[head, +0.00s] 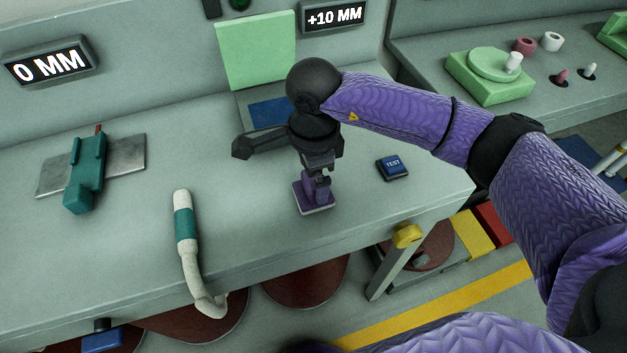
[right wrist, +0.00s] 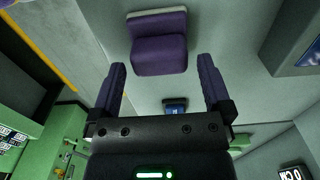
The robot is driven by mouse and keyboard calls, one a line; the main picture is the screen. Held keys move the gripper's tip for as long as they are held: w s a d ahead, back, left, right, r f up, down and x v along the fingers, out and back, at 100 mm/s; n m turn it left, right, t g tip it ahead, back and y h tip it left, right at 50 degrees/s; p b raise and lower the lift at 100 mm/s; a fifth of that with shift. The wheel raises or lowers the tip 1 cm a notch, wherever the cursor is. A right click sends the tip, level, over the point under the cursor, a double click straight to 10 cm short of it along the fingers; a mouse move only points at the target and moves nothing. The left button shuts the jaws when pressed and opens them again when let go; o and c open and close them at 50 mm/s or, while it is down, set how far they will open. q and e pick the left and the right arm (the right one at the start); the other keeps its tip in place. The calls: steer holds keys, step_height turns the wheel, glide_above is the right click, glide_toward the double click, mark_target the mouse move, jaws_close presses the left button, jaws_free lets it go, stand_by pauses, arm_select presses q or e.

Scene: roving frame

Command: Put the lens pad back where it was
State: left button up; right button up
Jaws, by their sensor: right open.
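A small purple block with a pale base, which I take to be the lens pad (head: 301,198), stands on the grey bench near its front edge. My right gripper (head: 318,183) points down right over it and partly hides it. In the right wrist view the purple block (right wrist: 158,50) appears just ahead of the open fingers (right wrist: 161,72), lined up with the gap between them. The fingers show a gap on both sides of it. I cannot tell how deep it sits between them. My left gripper is not in view.
A blue TEST button (head: 393,168) lies right of the block. A teal clamp-like device (head: 86,173) on a metal plate and a white handle with a teal band (head: 184,225) are at left. A green panel (head: 256,50) stands behind. Signs read 0 MM (head: 47,64) and +10 MM (head: 335,17).

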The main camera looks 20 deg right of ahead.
mark_target(313, 179)
step_height(313, 179, up, 8)
steer(key=shift+r+p, duration=0.1)
steer(key=shift+p, duration=0.2)
stand_by(0.3)
stand_by(0.6)
